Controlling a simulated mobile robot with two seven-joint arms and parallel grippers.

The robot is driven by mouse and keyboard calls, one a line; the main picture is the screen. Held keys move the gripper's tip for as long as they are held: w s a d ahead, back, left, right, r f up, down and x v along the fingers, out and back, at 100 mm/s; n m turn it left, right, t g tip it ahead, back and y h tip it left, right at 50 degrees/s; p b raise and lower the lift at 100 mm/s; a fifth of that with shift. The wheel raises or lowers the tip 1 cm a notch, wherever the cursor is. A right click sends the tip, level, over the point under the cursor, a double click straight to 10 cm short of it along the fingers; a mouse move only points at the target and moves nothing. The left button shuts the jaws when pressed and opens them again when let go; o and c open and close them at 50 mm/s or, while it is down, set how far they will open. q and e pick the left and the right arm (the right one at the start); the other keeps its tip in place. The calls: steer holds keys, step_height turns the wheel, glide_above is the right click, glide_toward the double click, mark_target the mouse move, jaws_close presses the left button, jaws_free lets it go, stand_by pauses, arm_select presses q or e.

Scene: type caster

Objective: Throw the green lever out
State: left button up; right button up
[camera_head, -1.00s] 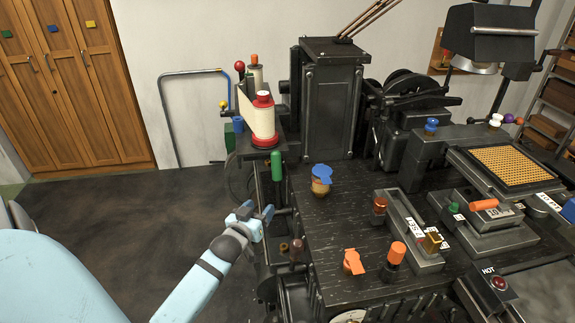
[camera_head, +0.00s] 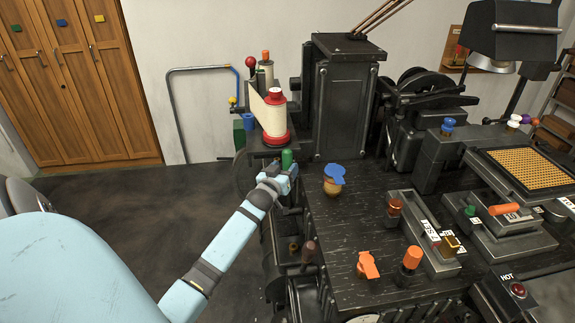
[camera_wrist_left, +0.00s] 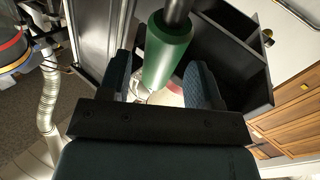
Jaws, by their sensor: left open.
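The green lever (camera_head: 287,159) has an upright green cylindrical grip at the left edge of the black machine, below the red and cream spool. My left gripper (camera_head: 285,172) is at the lever, its fingers reaching the lower part of the grip. In the left wrist view the green lever (camera_wrist_left: 168,48) lies between the two open fingers of my left gripper (camera_wrist_left: 160,85), on a metal rod. A gap shows between the grip and the fingers. My right gripper is out of view.
The red and cream spool (camera_head: 271,115) stands just above the lever. A blue-capped jar (camera_head: 333,179) is to its right on the machine top (camera_head: 330,225). Orange knobs (camera_head: 412,257) are nearer the front. Open floor (camera_head: 110,215) lies to the left.

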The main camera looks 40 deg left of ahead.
arm_select(q)
steer(key=shift+x, duration=1.15)
jaws_close()
steer(key=shift+s+d+t+b, duration=0.3)
steer(key=shift+d+b, duration=0.1)
steer(key=shift+b, duration=0.2)
steer(key=s+d+m+t+b, duration=0.5)
steer(key=s+d+b, duration=0.1)
steer(key=b, duration=0.3)
steer(key=shift+d+f+m+t, duration=0.2)
steer(key=shift+d+m+t, duration=0.15)
steer(key=shift+d, duration=0.4)
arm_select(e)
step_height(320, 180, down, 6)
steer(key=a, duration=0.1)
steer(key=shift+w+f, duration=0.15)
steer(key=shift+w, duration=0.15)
